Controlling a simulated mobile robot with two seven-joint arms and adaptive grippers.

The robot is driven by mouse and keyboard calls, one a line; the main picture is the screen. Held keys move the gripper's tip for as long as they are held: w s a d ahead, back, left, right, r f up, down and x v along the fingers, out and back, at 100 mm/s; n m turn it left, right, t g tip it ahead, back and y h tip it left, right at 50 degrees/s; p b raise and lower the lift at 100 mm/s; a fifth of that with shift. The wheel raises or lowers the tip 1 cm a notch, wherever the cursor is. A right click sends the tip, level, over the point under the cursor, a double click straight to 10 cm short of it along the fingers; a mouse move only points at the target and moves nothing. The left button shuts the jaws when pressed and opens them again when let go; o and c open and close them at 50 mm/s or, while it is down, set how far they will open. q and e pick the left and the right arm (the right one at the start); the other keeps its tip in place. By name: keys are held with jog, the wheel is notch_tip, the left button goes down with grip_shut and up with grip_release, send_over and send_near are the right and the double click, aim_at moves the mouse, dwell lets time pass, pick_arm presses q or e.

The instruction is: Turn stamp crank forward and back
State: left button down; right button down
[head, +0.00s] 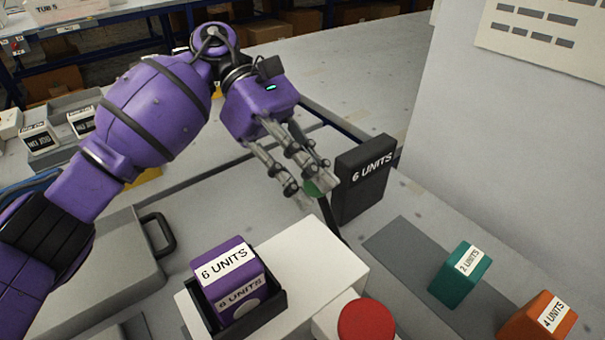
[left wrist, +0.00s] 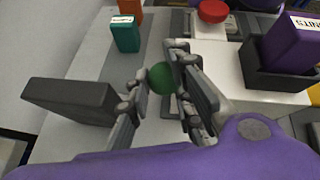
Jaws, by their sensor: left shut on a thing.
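The stamp crank shows as a green knob (head: 317,187) on a dark arm (head: 331,216) beside the white machine body (head: 318,252). My left gripper (head: 318,190) is at the knob, its fingers on either side of it. In the left wrist view the round green knob (left wrist: 162,78) sits between the two fingers, and the gripper is shut on it. The fingers hide part of the knob in the head view. My right gripper is not in view.
A black "6 UNITS" block (head: 364,180) stands close right of the gripper. A purple block (head: 228,281) sits in a black tray (head: 272,305). A red button (head: 366,319), a teal block (head: 460,274) and an orange block (head: 540,317) are at front right.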

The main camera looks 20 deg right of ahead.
pick_arm(q)
jog(key=shift+a+f+y, duration=0.2)
jog(key=shift+f+y, duration=0.1)
jog(key=shift+f, duration=0.7)
jog(key=c, duration=1.6)
grip_release()
jog(key=shift+d, duration=0.1)
jog(key=shift+w, duration=0.3)
jog(key=shift+r, duration=0.15)
jog(key=shift+s+r, duration=0.1)
jog(key=shift+v, duration=6)
